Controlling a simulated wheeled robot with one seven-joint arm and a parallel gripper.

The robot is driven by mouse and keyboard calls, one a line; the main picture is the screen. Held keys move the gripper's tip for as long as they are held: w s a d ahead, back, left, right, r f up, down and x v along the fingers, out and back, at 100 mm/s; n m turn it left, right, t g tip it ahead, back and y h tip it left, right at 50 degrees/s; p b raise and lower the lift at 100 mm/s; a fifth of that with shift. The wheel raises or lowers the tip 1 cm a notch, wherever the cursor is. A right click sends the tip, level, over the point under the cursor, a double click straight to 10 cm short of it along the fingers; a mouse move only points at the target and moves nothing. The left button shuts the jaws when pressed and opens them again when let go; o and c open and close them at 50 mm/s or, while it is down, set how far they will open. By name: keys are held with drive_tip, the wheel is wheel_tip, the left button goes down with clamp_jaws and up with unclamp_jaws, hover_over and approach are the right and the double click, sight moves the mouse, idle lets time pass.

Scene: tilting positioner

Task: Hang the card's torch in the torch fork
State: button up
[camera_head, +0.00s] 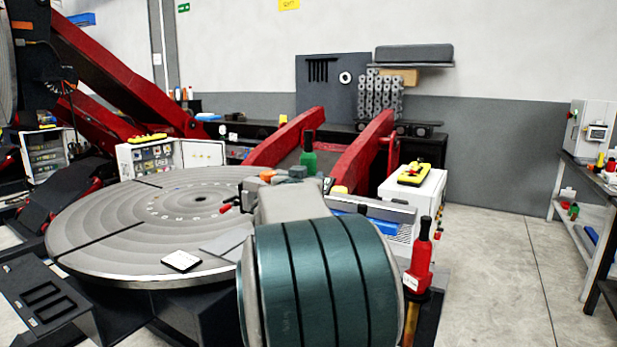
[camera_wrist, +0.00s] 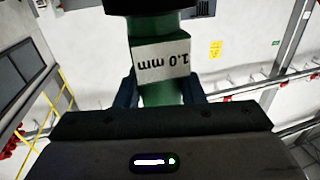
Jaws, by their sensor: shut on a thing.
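A green torch (camera_wrist: 165,92) with a black end is between the fingers of my gripper (camera_wrist: 160,92) in the wrist view. Its white label reads "1.0 mm", upside down in that view. My gripper is shut on it. In the head view the green torch (camera_head: 309,160) stands roughly upright beyond my arm, black end up; my arm hides its lower part and most of the gripper. A small white card (camera_head: 181,261) lies on the round turntable (camera_head: 110,225); its writing is too small to read. I cannot make out the torch fork with certainty.
A red torch (camera_head: 419,260) with a white label stands at the right, above a brass-coloured part. A white cabinet (camera_head: 415,195) carries a yellow pendant (camera_head: 415,173). Red beams (camera_head: 360,150) rise behind the green torch. A workbench (camera_head: 592,185) is far right; the floor before it is open.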

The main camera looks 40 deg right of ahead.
wheel_tip(320, 180, down, 11)
drive_tip(key=b, duration=0.8)
idle(1.0)
drive_tip(key=shift+a+r, duration=0.1)
drive_tip(key=w+a+p+v, duration=0.1)
drive_tip(key=p+v, duration=0.3)
drive_tip(key=v, duration=0.6)
drive_tip(key=shift+w+a, duration=0.3)
drive_tip(key=shift+a, duration=0.15)
idle(0.3)
